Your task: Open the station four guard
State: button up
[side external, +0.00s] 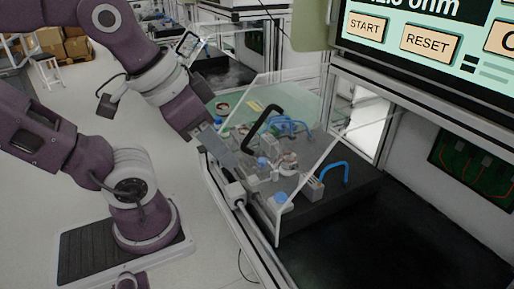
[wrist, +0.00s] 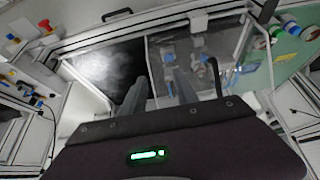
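A clear guard panel (side external: 318,160) with pale edges stands over a dark fixture at the station beside my arm. I cannot read a station number. A black bar handle (side external: 262,128) is on the guard. My gripper (side external: 235,158) is by the guard's near side, left of and below the handle in the side view. In the wrist view, the two grey fingers of my gripper (wrist: 160,76) are apart with nothing seen between them. A dark curved bar (wrist: 215,75), probably the handle, is right of the fingers. Contact cannot be told.
Under the clear panels are a blue hook-shaped handle (side external: 335,168), blue cables (side external: 288,124) and small grey fixture parts. A dark mat (side external: 370,235) lies to the right. A screen (side external: 430,45) with START and RESET buttons hangs above. Another guarded station (side external: 215,55) stands behind.

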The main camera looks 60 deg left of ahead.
jog(key=shift+w+a+r, duration=0.15)
jog(key=shift+w, duration=0.15)
jog(key=shift+c, duration=1.1)
jog(key=n+g+y, duration=0.1)
jog(key=n+g, duration=0.1)
jog(key=g, duration=0.3)
send_over(257, 123)
jog(key=d, duration=0.2)
jog(key=shift+g, duration=0.4)
jog(key=f, duration=0.2)
jog(key=a+f, duration=0.1)
jog(key=f, duration=0.2)
jog(key=a+f, duration=0.1)
jog(key=f, duration=0.1)
jog(key=shift+a+f, duration=0.1)
jog(key=shift+f, duration=0.3)
grip_shut()
